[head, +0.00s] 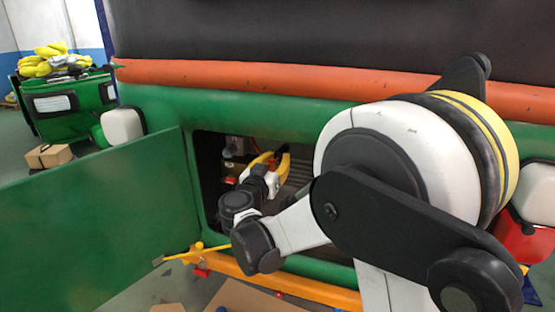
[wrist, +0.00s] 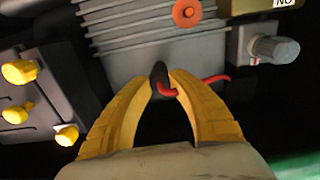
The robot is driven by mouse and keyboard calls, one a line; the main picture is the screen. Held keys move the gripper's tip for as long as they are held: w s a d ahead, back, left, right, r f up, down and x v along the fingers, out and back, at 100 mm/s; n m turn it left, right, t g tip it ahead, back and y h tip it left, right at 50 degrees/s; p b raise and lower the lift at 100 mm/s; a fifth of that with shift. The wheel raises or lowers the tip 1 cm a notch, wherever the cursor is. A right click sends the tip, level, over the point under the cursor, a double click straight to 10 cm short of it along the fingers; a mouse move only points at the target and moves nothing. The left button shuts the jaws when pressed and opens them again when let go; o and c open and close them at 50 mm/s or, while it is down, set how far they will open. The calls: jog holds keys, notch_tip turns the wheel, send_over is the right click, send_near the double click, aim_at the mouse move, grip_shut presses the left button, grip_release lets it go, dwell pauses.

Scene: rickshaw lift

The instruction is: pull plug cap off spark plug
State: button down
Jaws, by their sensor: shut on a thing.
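My gripper (head: 268,160) reaches through the open hatch of the green rickshaw body in the head view. In the wrist view its yellow fingers (wrist: 162,90) close on the dark plug cap (wrist: 159,74), which has a red lead (wrist: 205,82) running off to the right. The cap stands at the lower edge of the grey finned engine block (wrist: 130,35). The spark plug itself is hidden, so I cannot tell whether cap and plug touch.
A battery-like dark box with yellow caps (wrist: 20,72) is on the left in the wrist view. A grey knob (wrist: 275,50) sits on the right. The open green door (head: 110,225) stands left of the hatch, and a yellow bar (head: 290,287) runs below it.

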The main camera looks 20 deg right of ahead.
aim_at(278, 158)
jog(key=shift+s+a, duration=0.1)
jog(key=shift+s, duration=0.05)
jog(key=shift+v, duration=1.9)
jog(key=shift+f, duration=0.1)
